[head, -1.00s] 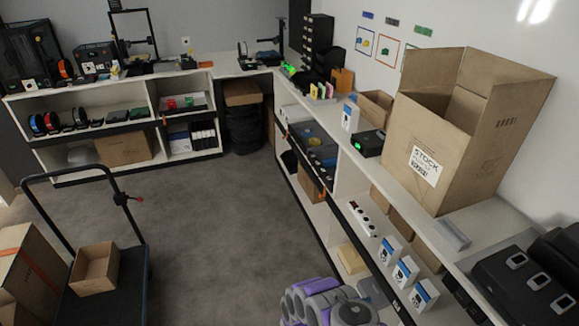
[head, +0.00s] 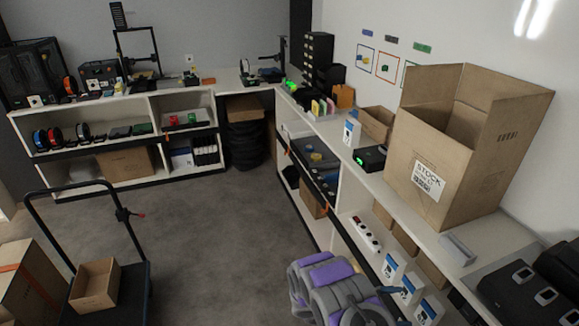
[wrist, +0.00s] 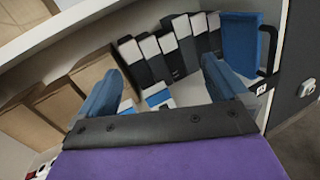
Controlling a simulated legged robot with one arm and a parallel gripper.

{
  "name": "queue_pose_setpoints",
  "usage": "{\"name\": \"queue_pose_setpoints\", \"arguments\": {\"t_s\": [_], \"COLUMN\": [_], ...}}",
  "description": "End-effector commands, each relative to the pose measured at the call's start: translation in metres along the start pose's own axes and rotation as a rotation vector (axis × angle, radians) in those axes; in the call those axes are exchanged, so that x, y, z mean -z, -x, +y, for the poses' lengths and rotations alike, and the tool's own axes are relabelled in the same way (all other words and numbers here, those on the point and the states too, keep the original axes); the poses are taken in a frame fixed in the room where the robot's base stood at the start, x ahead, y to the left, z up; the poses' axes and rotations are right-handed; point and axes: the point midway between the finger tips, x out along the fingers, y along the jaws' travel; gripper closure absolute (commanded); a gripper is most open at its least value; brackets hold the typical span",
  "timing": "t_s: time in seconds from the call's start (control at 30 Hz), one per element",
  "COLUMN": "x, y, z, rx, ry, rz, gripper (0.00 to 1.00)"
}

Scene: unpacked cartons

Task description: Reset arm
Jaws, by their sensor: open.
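My gripper (wrist: 160,72) shows in the wrist view as two blue fingers spread wide apart, with nothing held between them. It faces the inside of a shelf. A small white and blue box (wrist: 158,97) shows between the fingers, farther in. In the head view my purple and grey arm rises at the bottom, right of centre, beside the lower shelf of the right-hand bench. A small blue part of my gripper (head: 389,290) shows there in front of the white and blue boxes (head: 408,287). The fingertips are hard to make out in that view.
Brown cartons (wrist: 100,80) and several dark boxes with white ends (wrist: 172,50) line the shelf, with a blue bin (wrist: 238,42) at right. A large stock carton (head: 430,183) stands on the bench (head: 395,205). A cart (head: 130,290) stands left; the floor between is clear.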

Motion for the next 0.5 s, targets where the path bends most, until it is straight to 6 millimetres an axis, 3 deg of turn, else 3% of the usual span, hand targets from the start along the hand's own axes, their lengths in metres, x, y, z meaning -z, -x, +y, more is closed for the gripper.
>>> {"name": "queue_pose_setpoints", "arguments": {"t_s": [0.1, 0.5], "x": [-0.042, -0.159], "y": [-0.010, -0.023], "z": [0.001, -0.034], "rx": [0.090, 0.397], "ry": [-0.059, -0.247], "rz": [0.001, 0.052], "gripper": [0.00, 0.00]}}
